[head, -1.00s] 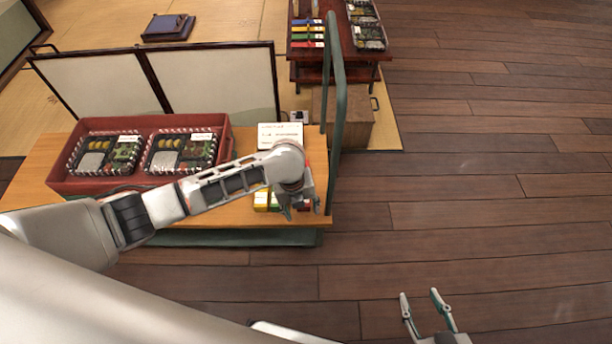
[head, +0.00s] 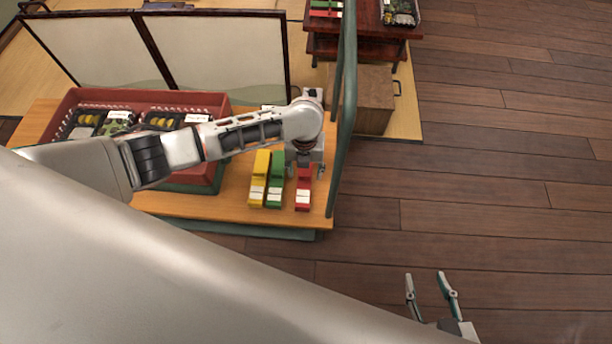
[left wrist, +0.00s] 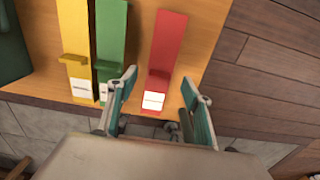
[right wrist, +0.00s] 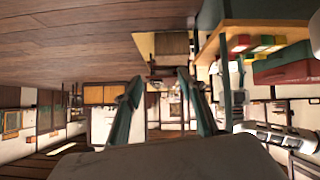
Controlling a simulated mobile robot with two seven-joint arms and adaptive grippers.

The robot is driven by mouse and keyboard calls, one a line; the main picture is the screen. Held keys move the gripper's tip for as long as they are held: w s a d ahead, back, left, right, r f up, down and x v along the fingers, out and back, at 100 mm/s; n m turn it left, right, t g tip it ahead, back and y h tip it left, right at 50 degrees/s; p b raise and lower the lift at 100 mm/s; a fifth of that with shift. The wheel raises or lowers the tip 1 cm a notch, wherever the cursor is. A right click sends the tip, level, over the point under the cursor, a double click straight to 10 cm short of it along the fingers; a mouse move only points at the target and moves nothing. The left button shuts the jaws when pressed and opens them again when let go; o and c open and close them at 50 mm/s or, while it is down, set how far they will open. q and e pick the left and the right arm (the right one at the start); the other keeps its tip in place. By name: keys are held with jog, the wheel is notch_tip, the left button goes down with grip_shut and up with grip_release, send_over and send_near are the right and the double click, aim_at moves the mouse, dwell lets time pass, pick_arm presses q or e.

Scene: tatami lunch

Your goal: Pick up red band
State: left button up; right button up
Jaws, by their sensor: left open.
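The red band (head: 303,190) lies on the wooden cart top near its right edge, with a white label at its near end. In the left wrist view the red band (left wrist: 166,52) shows between and beyond the fingers. My left gripper (head: 305,171) is open over the far part of the band; its fingers (left wrist: 160,98) are apart with nothing between them that I can see held. Whether they touch the band I cannot tell. My right gripper (head: 431,285) is open and empty, over the floor at lower right.
A green band (head: 276,182) and a yellow band (head: 259,180) lie just left of the red one. A red crate (head: 215,105) with lunch boxes stands further left. The green cart rail (head: 346,100) rises close on the right. The wooden floor (head: 480,200) is clear.

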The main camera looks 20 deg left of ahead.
aim_at(304, 180)
pick_arm(q)
jog(key=f, duration=0.2)
jog(key=f+b, duration=0.1)
jog(key=shift+s+f, duration=0.35)
jog(key=shift+w+f, duration=0.2)
jog(key=shift+f, duration=0.15)
jog(key=shift+w+r, duration=0.1)
jog(key=shift+r, duration=0.15)
jog(key=c, duration=0.6)
jog(key=shift+c, duration=1.2)
pick_arm(e)
jog(key=shift+w+a+r+y, duration=0.15)
jog(key=shift+w+a+r, duration=0.15)
jog(key=shift+a, duration=0.15)
jog(key=shift+w+a+r+y, duration=0.15)
jog(key=shift+w+a, duration=0.1)
jog(key=shift+a, duration=0.15)
jog(key=shift+r, duration=0.1)
